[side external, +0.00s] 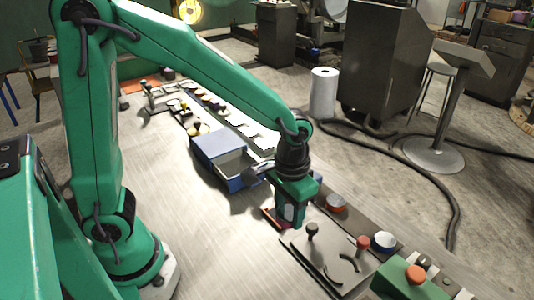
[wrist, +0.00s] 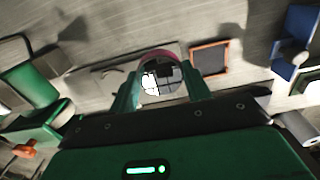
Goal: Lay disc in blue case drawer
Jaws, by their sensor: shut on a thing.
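My gripper (side external: 290,214) is in the middle of the side external view, pointing down over the bench. In the wrist view my gripper (wrist: 160,82) is shut on the disc (wrist: 162,77), a round mirror-like piece with a pinkish rim between the two fingers. In the side external view the disc is mostly hidden by the fingers. The blue case (side external: 218,146) stands left of and behind my gripper. Its drawer (side external: 238,166) is open, with a pale inside. Part of the blue case also shows at the right of the wrist view (wrist: 294,42).
A small dark tray with an orange-brown edge (wrist: 209,57) lies beside the disc. A plate with knobs (side external: 325,252), a white-topped round piece (side external: 383,241) and a green block (side external: 412,282) are at front right. Small parts line the bench behind the case. Bare bench lies left.

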